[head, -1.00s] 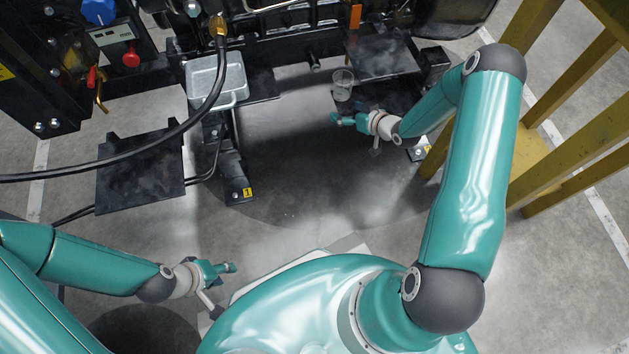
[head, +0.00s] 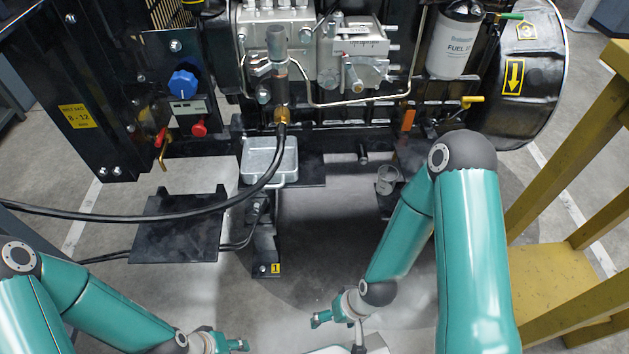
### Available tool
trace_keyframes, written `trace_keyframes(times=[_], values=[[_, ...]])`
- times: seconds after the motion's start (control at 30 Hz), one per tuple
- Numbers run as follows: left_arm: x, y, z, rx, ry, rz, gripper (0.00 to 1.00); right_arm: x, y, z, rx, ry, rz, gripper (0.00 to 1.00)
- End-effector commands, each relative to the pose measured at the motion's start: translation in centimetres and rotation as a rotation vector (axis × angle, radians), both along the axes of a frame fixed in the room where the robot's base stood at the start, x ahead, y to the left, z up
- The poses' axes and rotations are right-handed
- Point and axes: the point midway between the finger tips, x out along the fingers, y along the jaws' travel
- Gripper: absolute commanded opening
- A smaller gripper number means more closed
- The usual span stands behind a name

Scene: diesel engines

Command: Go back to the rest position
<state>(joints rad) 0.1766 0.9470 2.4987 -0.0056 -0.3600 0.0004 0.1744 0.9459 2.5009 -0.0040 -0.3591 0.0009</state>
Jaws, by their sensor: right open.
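My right gripper (head: 335,314) is at the lower middle of the head view, over the grey floor in front of the engine. It is open and holds nothing. My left gripper (head: 232,343) is at the bottom edge, left of the right one, and partly cut off. Its fingers are too small here to show whether they are open. Both grippers are apart from the engine (head: 352,55) and touch nothing that I can see.
A metal tray (head: 270,160) and a clear cup (head: 387,180) stand on dark plates at the engine's base. A black hose (head: 150,219) runs across the left. A yellow wooden stand (head: 560,270) is close to my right arm.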

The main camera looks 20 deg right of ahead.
Motion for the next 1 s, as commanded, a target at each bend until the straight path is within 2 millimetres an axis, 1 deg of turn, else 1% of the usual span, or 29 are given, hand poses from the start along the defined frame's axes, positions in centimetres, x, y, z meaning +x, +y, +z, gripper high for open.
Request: trace_keyframes(times=[0.03, 0.07, 0.17, 0.27, 0.5, 0.57, 0.6, 0.67, 0.7, 0.77, 0.8, 1.0], values=[[0.0, 0.0, 1.2, 0.000, 0.000, 0.000, 0.40, 0.0, 0.0, 1.2, 0.000, -0.001, 0.000, 0.86], [0.0, 0.0, 1.8, 0.000, 0.000, 0.000, 0.40, 0.1, 0.0, 1.8, 0.000, -0.001, 0.000, 0.86], [0.0, 0.0, 4.2, 0.000, 0.000, 0.000, 0.40, 0.1, 0.0, 4.2, 0.000, -0.002, -0.001, 0.86], [0.0, 0.0, 7.5, 0.000, 0.000, 0.000, 0.40, 0.1, 0.0, 7.5, 0.000, -0.002, -0.001, 0.86], [0.0, 0.0, 16.5, 0.000, -0.001, 0.000, 0.40, 0.1, 0.0, 16.4, -0.001, -0.003, -0.001, 0.86], [0.0, 0.0, 18.7, 0.000, -0.001, 0.000, 0.40, 0.1, 0.0, 18.6, -0.001, -0.003, -0.001, 0.86], [0.0, 0.0, 20.1, 0.000, -0.001, 0.000, 0.40, 0.1, 0.0, 20.1, -0.001, -0.003, -0.001, 0.86], [0.0, 0.0, 22.3, 0.000, -0.001, 0.000, 0.40, 0.1, 0.0, 22.3, 0.000, -0.002, -0.001, 0.86], [0.0, 0.0, 23.8, 0.000, -0.001, 0.000, 0.40, 0.1, 0.0, 23.7, 0.000, -0.002, -0.001, 0.86], [0.0, 0.0, 26.0, 0.000, -0.001, 0.000, 0.40, 0.1, 0.0, 25.9, 0.000, -0.002, -0.001, 0.86], [0.0, 0.0, 27.4, 0.000, -0.001, 0.000, 0.40, 0.1, 0.0, 27.4, 0.000, -0.002, -0.001, 0.86], [0.1, 0.0, 34.6, 0.000, -0.001, 0.000, 0.40, 0.1, 0.0, 34.5, -0.001, -0.003, -0.001, 0.86]])
